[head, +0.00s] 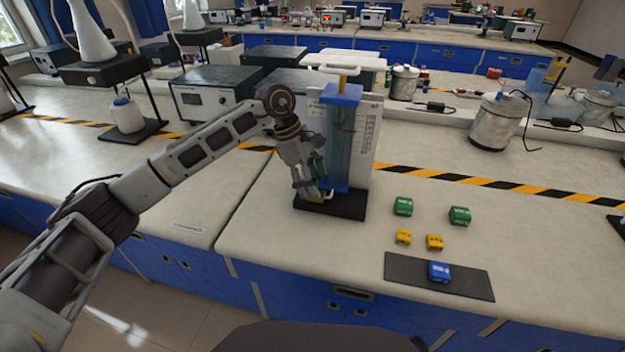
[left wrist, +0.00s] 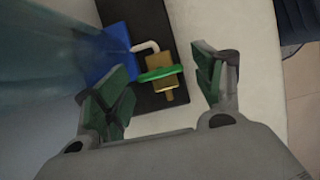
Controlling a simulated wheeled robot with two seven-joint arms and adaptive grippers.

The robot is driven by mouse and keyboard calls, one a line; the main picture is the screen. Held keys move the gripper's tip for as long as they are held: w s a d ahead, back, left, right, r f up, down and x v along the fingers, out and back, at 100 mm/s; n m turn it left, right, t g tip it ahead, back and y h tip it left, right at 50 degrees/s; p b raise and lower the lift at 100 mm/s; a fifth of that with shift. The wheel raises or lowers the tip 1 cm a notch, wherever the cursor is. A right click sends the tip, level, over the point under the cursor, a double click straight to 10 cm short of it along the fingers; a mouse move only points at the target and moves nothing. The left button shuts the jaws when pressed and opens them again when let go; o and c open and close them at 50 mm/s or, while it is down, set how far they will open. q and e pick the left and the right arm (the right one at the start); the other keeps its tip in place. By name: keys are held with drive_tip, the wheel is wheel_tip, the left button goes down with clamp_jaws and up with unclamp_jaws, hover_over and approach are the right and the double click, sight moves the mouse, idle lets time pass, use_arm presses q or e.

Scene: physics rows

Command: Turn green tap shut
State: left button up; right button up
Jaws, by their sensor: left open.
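The green tap shows in the left wrist view as a thin green handle (left wrist: 160,73) on a brass body (left wrist: 168,95). A white bent pipe (left wrist: 146,46) joins it to the blue lower block (left wrist: 106,55) of a clear column (head: 342,140). My left gripper (left wrist: 162,66) is open, with its green-padded fingers on either side of the tap and a visible gap to each. In the head view my left gripper (head: 313,190) is low at the column's left front and hides most of the tap. My right gripper is not in view.
The column stands on a black base (head: 345,207) before a white panel. To its right are green blocks (head: 403,206), yellow blocks (head: 404,236) and a blue block (head: 439,271) on a dark mat (head: 400,270). A dark instrument box (head: 205,98) stands behind my left arm.

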use_arm(q)
drive_tip(key=shift+r, duration=0.2)
drive_tip(key=v, duration=0.7)
drive_tip(key=shift+a+r, duration=0.2)
drive_tip(key=shift+r, duration=0.05)
idle(0.6)
